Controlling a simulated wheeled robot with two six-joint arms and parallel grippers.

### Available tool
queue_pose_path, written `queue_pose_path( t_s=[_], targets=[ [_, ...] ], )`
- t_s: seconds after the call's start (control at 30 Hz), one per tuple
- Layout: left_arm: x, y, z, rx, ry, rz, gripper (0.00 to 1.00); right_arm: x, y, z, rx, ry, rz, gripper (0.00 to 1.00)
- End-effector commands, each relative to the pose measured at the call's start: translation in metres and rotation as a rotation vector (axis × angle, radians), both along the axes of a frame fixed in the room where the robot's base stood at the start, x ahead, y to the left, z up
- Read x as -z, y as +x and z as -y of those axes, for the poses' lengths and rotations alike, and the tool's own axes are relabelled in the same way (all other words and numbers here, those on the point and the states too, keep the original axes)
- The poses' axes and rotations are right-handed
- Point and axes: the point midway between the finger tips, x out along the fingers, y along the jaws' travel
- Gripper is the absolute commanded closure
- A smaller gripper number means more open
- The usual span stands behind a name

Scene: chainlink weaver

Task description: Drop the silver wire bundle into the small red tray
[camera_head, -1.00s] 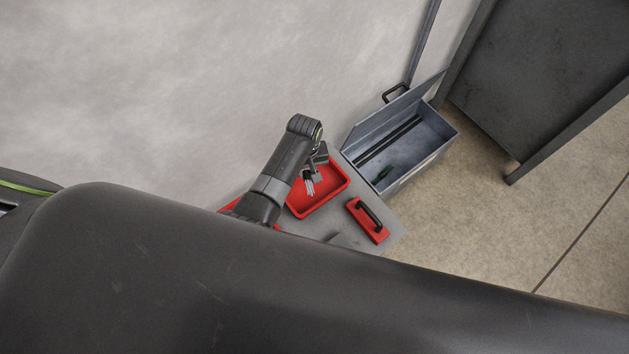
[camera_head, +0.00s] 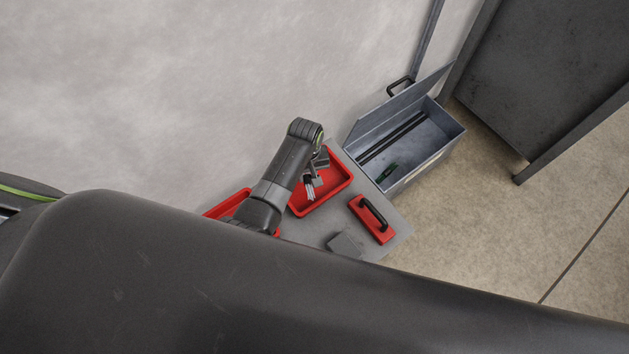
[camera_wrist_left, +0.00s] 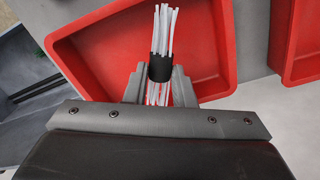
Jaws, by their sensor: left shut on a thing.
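The silver wire bundle (camera_wrist_left: 164,32) is a sheaf of pale rods with a black band, shut between the fingers of my left gripper (camera_wrist_left: 160,86) in the left wrist view. The bundle (camera_head: 310,188) also shows in the head view, below the end of my left arm. The small red tray (camera_head: 330,195) lies on the grey table, and the bundle appears over it. In the left wrist view the tray (camera_wrist_left: 90,62) spreads behind the bundle and gripper. I cannot tell the exact height of the bundle above its floor. My right gripper is not in view.
A second red tray (camera_head: 222,207) is partly hidden by my left arm. A red block with a black handle (camera_head: 372,220) and a grey block (camera_head: 346,244) sit on the table (camera_head: 305,230). An open grey toolbox (camera_head: 425,150) holding a green-handled tool stands beyond the table.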

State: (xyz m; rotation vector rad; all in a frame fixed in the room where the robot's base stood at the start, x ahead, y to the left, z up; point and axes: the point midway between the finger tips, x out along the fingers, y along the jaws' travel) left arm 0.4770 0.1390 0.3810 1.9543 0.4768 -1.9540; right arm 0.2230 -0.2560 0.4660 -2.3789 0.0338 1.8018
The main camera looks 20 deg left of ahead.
Motion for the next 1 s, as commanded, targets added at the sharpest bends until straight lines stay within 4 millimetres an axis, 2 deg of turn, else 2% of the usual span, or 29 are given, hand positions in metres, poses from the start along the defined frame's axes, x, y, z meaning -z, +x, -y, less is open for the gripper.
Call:
queue_pose_path(
  t_s=[0.37,0.4,0.57,0.87,1.0],
  targets=[
    [0.002,0.0,0.0,0.0,0.0,0.0,1.0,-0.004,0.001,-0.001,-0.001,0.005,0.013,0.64],
    [0.002,0.0,0.0,0.0,0.0,0.0,0.72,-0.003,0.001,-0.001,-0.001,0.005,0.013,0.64],
    [0.002,0.0,0.0,0.0,0.0,0.0,0.52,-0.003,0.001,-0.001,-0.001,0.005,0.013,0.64],
    [0.0,0.0,0.0,0.0,0.0,0.0,0.52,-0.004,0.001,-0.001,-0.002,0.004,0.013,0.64],
    [-0.015,0.0,0.0,0.0,0.0,0.001,0.52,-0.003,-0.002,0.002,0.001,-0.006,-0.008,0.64]
  ],
)
